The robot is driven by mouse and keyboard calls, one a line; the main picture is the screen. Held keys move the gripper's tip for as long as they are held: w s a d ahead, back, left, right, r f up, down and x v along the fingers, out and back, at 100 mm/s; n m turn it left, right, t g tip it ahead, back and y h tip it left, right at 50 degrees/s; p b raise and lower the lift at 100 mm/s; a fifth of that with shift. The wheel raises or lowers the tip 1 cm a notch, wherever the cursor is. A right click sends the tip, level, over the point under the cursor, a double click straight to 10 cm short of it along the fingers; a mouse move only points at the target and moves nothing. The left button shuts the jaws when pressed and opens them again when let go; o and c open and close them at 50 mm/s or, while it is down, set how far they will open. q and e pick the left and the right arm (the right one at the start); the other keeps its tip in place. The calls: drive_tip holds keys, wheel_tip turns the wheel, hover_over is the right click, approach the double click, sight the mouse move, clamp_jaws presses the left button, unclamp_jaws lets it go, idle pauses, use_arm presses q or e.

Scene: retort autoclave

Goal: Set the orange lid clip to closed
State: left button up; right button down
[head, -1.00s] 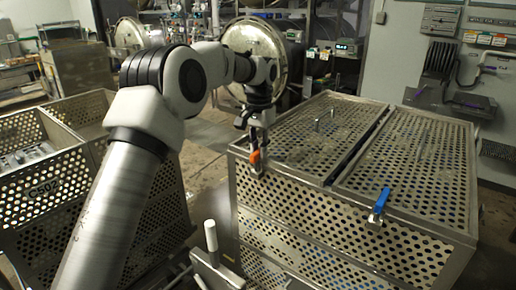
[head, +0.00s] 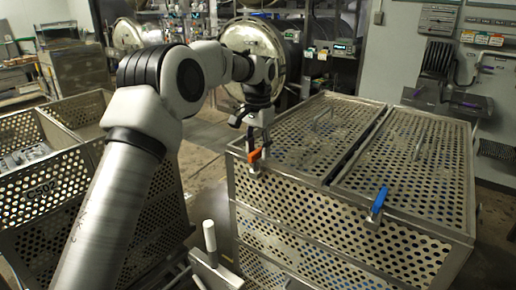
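The orange lid clip (head: 254,157) is on the upper front edge of the perforated metal crate (head: 300,199), near its left corner. It is small and partly covered by my gripper, so its exact position is hard to read. My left gripper (head: 258,143) points down right at the clip, with its fingers close beside or touching it. The fingers are dark and small, and I cannot tell how far apart they are. My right gripper is not in view.
A blue clip (head: 378,203) stands upright at the front edge of the right lid (head: 407,165). The left lid (head: 312,132) carries a raised handle. Another perforated crate (head: 42,190) is at the left. A light upright handle (head: 210,236) is in front.

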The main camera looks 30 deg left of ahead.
sight(258, 150)
use_arm(q)
wheel_tip(258, 150, up, 12)
idle(0.5)
idle(0.3)
